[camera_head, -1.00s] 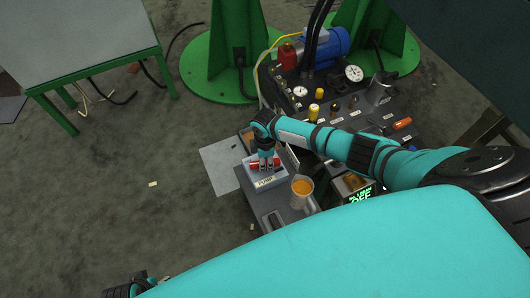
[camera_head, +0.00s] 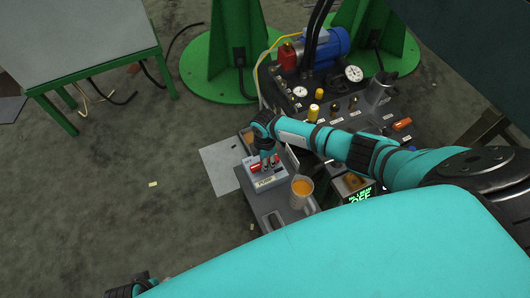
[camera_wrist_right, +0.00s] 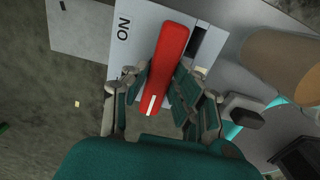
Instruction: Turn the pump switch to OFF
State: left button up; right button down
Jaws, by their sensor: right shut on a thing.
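The pump switch is a red bar handle (camera_head: 255,169) on a pale box marked PUMP (camera_head: 276,179), at the centre of the head view. In the right wrist view, the red handle (camera_wrist_right: 172,50) runs lengthwise between my fingers, beside a printed ON. The OFF label cannot be made out. My right gripper (camera_head: 266,163) reaches down onto the switch. Its fingers (camera_wrist_right: 162,78) are shut on the handle from both sides. The left gripper is not in view; only a dark part of my left arm shows at the bottom left.
A panel with gauges (camera_head: 353,73), knobs and a blue motor (camera_head: 325,48) lies behind. The floor at left is open.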

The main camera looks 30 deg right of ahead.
jog(key=c, duration=1.1)
grip_release()
notch_tip(320, 180, up, 12)
jog(key=shift+r, duration=0.1)
jog(key=shift+a, duration=0.1)
